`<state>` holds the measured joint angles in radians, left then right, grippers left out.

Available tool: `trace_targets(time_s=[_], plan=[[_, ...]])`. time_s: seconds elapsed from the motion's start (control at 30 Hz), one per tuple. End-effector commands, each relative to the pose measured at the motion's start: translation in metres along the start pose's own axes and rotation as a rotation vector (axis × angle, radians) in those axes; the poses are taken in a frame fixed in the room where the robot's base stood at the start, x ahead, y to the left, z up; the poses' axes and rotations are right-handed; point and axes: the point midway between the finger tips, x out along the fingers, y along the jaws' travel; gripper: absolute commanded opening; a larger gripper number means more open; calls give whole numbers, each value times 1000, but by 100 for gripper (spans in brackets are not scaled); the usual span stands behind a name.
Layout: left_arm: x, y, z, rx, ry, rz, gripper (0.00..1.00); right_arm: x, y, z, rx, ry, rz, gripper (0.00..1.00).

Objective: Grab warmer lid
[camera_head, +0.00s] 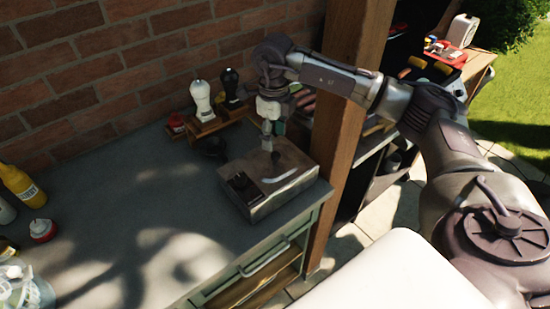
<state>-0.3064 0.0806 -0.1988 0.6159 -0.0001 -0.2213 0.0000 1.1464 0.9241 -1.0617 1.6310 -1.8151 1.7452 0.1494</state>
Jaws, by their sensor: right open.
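The warmer (262,207) is a metal box on the grey counter, near its right end by the wooden post. Its lid (290,163) is a flat metal top, lying on the box. A small dark knob shows at the lid's back, close to the fingertips. My right gripper (269,146) points down just above the back part of the lid. It is open, and I see nothing held in it. I cannot tell whether its fingers touch or straddle the knob. My left gripper is out of view.
A yellow bottle (20,185) stands far left. The wooden post (345,130) rises close right. The counter's middle is clear.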

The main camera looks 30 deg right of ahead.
Motion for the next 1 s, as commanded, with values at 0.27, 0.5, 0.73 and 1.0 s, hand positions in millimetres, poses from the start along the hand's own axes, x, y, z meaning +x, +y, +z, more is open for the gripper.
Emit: trace_targets(time_s=[0.27,0.5,0.73,1.0], plan=[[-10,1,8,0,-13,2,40,30,0,0,1,0,0,56],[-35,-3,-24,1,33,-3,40,55,-7,-5,2,4,2,56],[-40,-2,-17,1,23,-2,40,81,-7,-4,0,0,1,56],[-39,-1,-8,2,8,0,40,82,-7,-3,0,-1,0,46]])
